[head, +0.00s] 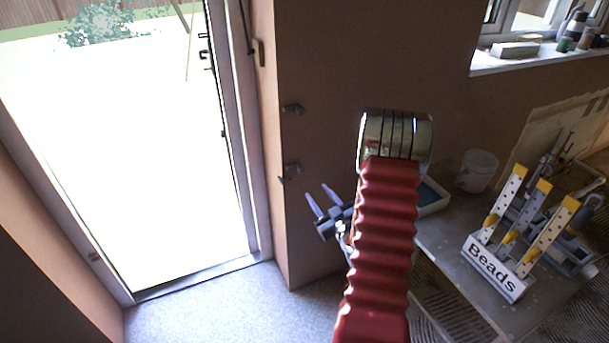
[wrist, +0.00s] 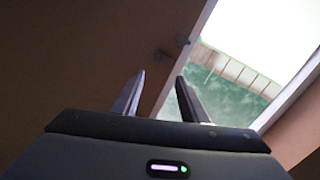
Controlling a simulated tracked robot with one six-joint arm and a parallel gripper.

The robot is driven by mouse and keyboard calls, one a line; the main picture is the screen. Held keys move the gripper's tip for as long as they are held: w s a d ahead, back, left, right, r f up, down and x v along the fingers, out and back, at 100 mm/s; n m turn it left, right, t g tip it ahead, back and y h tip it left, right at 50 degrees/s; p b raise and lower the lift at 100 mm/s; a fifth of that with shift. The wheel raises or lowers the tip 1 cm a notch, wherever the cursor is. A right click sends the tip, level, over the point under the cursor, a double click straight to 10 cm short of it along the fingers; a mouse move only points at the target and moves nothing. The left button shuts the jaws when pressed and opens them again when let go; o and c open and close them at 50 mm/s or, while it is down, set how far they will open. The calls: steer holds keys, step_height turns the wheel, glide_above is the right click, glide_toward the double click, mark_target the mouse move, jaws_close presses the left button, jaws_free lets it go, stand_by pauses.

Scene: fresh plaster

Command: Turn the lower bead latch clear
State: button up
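The lower bead latch (head: 291,169) is a small dark grey piece at the wall corner beside the doorway. In the wrist view my gripper (wrist: 160,75) shows the same open fingers.
The bright doorway (head: 170,150) is left of the corner. On the right, a bench holds a white bucket (head: 477,171), a blue-lined tray (head: 433,198) and a rack labelled Beads (head: 494,267). A window sill (head: 515,59) with bottles is above.

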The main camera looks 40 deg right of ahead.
mark_target(302, 171)
steer(key=shift+s+d+f, duration=0.2)
steer(key=shift+s+f, duration=0.15)
steer(key=shift+s, duration=0.15)
steer(key=shift+w, duration=0.15)
steer(key=x, duration=1.3)
steer(key=shift+w+d+r, duration=0.15)
steer(key=shift+w+r, duration=0.05)
steer(key=shift+w, duration=0.1)
steer(key=shift+c, duration=0.2)
jaws_close()
